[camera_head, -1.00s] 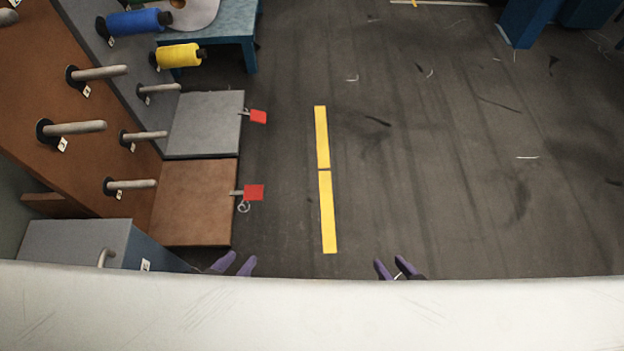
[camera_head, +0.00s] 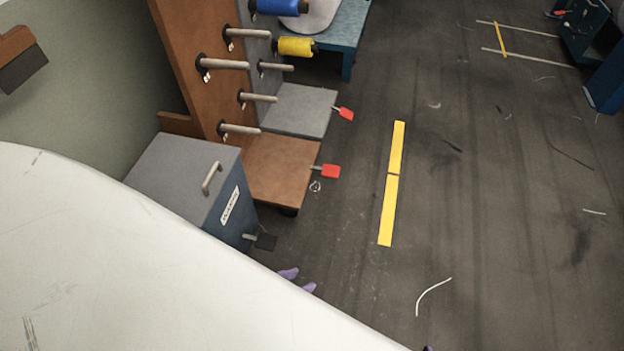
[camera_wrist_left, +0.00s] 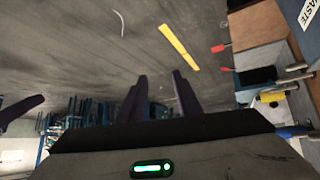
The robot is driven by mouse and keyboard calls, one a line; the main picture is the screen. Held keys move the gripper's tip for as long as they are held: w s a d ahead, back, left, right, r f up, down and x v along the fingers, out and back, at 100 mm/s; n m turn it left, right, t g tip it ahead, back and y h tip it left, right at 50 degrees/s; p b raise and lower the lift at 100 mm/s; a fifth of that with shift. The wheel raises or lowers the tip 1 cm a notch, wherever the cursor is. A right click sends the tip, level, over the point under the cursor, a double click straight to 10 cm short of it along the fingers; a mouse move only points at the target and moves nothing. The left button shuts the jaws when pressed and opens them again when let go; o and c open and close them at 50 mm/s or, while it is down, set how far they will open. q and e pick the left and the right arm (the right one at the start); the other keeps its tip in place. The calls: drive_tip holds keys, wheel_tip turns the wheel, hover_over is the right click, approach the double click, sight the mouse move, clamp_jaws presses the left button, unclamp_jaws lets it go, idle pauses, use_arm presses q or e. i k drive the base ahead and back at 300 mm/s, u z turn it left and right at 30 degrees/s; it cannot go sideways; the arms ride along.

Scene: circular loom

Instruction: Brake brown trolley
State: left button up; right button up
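The brown trolley (camera_head: 277,168) stands left of centre in the head view, with an upright brown back panel bearing grey pegs. A red pedal (camera_head: 330,171) sticks out from its right side, with a small metal ring beside it. The pedal also shows in the left wrist view (camera_wrist_left: 219,48). My left gripper (camera_head: 298,280) shows only its purple fingertips past the white surface, below the pedal and apart from it. The left wrist view shows its fingers (camera_wrist_left: 158,75) spread and empty. My right gripper (camera_head: 428,348) is a mere tip at the bottom edge, mostly hidden.
A grey trolley (camera_head: 300,111) with its own red pedal (camera_head: 345,113) stands just behind. A blue-grey waste bin (camera_head: 185,175) with a black pedal (camera_head: 265,241) stands in front. Yellow floor tape (camera_head: 391,190) lies right of the trolleys. The floor on the right is largely open.

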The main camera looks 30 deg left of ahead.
sight(330, 170)
drive_tip(key=z, duration=0.35)
drive_tip(key=k, duration=0.2)
drive_tip(key=u, duration=1.1)
drive_tip(key=i, duration=0.9)
